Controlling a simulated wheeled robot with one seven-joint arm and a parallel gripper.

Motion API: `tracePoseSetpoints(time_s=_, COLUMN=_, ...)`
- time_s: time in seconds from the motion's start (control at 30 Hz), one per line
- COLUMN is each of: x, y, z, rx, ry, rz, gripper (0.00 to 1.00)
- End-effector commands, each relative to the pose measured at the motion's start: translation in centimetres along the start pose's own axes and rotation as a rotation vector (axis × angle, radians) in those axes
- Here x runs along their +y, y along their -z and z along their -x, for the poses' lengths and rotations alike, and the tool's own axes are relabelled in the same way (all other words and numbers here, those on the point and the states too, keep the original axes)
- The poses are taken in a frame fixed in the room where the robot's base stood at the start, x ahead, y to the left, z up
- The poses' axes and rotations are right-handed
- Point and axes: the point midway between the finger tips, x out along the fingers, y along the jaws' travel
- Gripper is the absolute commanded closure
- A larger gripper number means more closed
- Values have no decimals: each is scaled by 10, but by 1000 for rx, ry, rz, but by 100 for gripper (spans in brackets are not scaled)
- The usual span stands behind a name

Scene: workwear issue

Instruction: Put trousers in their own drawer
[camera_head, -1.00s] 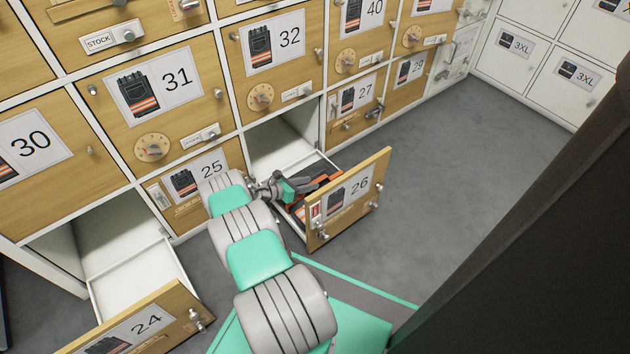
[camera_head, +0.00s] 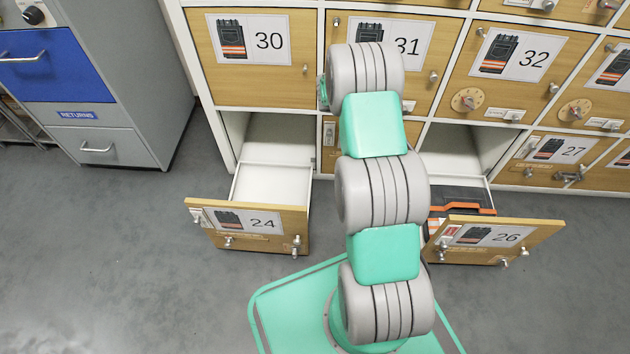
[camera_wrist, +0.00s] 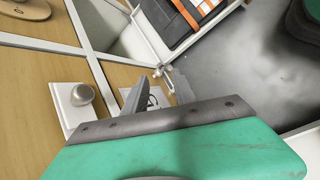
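Dark trousers with orange bands (camera_head: 463,208) lie in the open drawer 26 (camera_head: 494,236); they also show in the wrist view (camera_wrist: 178,18). Drawer 24 (camera_head: 250,222) is pulled out, and its white inside (camera_head: 272,184) looks empty. In the wrist view my gripper (camera_wrist: 136,95) is in front of the wooden cabinet fronts, beside drawer 26 and apart from the trousers there. In the head view my arm hides the gripper and most of drawer 25.
Closed wooden fronts 30 (camera_head: 250,52), 31 and 32 (camera_head: 510,60) are above, and 27 (camera_head: 553,155) is at right. A grey cabinet with a blue drawer (camera_head: 45,65) and a RETURNS label stands at left. Grey floor (camera_head: 110,260) is free at front left.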

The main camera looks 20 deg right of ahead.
Motion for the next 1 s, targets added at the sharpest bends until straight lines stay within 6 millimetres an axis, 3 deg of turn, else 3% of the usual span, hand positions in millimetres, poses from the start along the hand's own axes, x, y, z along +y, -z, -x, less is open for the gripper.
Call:
tracePoseSetpoints(time_s=0.03, x=0, y=3, z=41, rx=71, ry=6, rz=-71, gripper=68)
tracePoseSetpoints(time_s=0.2, x=-47, y=4, z=159, rx=290, ry=119, rz=-309, gripper=68)
tracePoseSetpoints(time_s=0.3, x=-92, y=-6, z=219, rx=390, ry=213, rz=-420, gripper=68)
tracePoseSetpoints(time_s=0.43, x=-163, y=-30, z=278, rx=479, ry=351, rz=-532, gripper=68)
tracePoseSetpoints(time_s=0.53, x=-213, y=-49, z=303, rx=511, ry=443, rz=-589, gripper=68)
tracePoseSetpoints(time_s=0.67, x=-252, y=-63, z=315, rx=520, ry=512, rz=-628, gripper=68)
tracePoseSetpoints(time_s=0.77, x=-261, y=-67, z=317, rx=518, ry=530, rz=-640, gripper=68)
tracePoseSetpoints(time_s=1.0, x=-260, y=-66, z=317, rx=518, ry=529, rz=-641, gripper=68)
